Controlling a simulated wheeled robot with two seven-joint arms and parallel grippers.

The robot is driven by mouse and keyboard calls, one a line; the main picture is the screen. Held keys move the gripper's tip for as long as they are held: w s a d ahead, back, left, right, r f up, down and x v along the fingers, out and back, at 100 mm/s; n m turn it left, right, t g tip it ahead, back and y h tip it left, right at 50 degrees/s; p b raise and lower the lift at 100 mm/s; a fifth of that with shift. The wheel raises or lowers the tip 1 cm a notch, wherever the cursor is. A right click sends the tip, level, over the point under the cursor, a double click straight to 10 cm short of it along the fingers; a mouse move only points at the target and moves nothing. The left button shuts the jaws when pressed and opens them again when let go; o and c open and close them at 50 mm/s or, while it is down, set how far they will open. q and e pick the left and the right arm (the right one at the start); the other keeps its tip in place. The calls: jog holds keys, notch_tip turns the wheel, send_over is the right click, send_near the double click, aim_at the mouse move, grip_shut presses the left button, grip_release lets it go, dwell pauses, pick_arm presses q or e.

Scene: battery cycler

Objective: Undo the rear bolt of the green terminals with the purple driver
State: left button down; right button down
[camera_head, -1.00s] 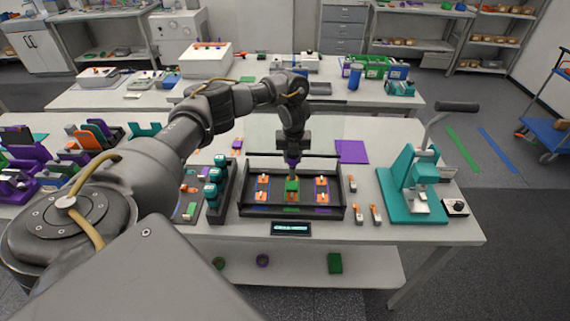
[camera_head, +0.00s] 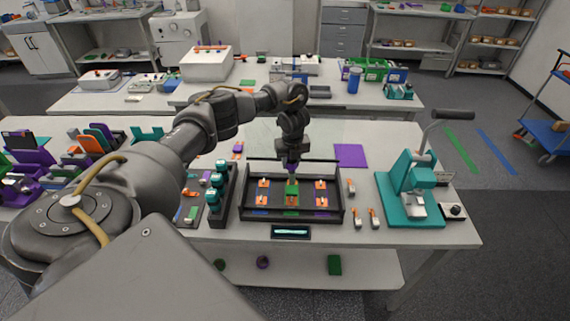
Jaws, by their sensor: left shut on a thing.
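The black tray (camera_head: 246,212) stands on the near bench and holds a green piece (camera_head: 291,187) in its middle, with orange parts on it and on both sides. My left gripper (camera_head: 291,163) is over the middle of the tray, pointing down, shut on the purple driver (camera_head: 291,171). Only a little purple of the driver shows below the fingers. The driver is upright above the rear part of the green piece; I cannot tell whether its tip touches a bolt. The bolts are too small to make out. My right gripper is not in view.
A rack of teal-topped cylinders (camera_head: 216,195) stands left of the tray. A small display (camera_head: 291,231) lies in front. A purple mat (camera_head: 351,155) lies behind right.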

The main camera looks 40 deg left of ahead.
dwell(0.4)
pick_arm(q)
jog(key=shift+s+a+n+p, duration=0.1)
jog(key=shift+s+n+p, duration=0.15)
jog(key=shift+n+p, duration=0.85)
jog(key=shift+n, duration=0.4)
